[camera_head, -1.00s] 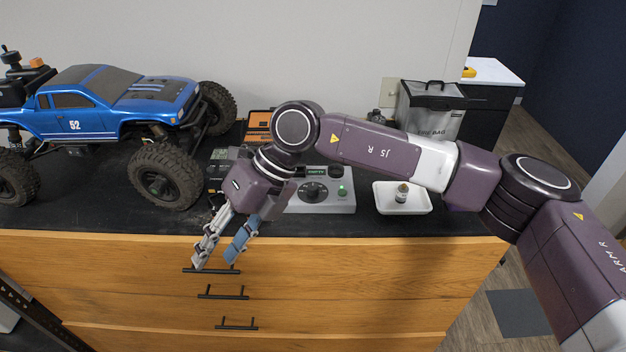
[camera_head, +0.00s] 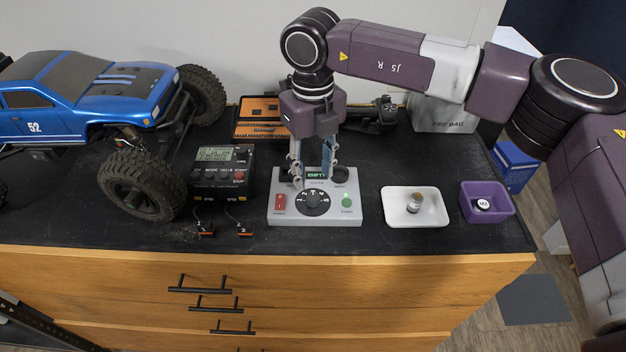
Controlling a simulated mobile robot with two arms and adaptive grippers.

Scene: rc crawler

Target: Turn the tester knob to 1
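The tester (camera_head: 335,216) is a light grey box on the black worktop. Its round black knob (camera_head: 312,203) has numbers around it and sits mid-panel, between a red switch (camera_head: 280,202) and a green button (camera_head: 347,202). A small display (camera_head: 317,175) at its back reads EMPTY. My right gripper (camera_head: 313,177) points down over the back of the tester, its two fingers apart with nothing between them. The fingertips appear beside the display, just behind the knob; their height above the panel is hard to judge. My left gripper is not in view.
A blue crawler truck (camera_head: 110,95) stands at left. A black charger (camera_head: 222,172) with cable ends is beside the tester. A white tray (camera_head: 390,216) holding a small jar and a purple bin (camera_head: 468,212) are at right. An orange case (camera_head: 255,128) and a fire bag (camera_head: 440,115) are behind.

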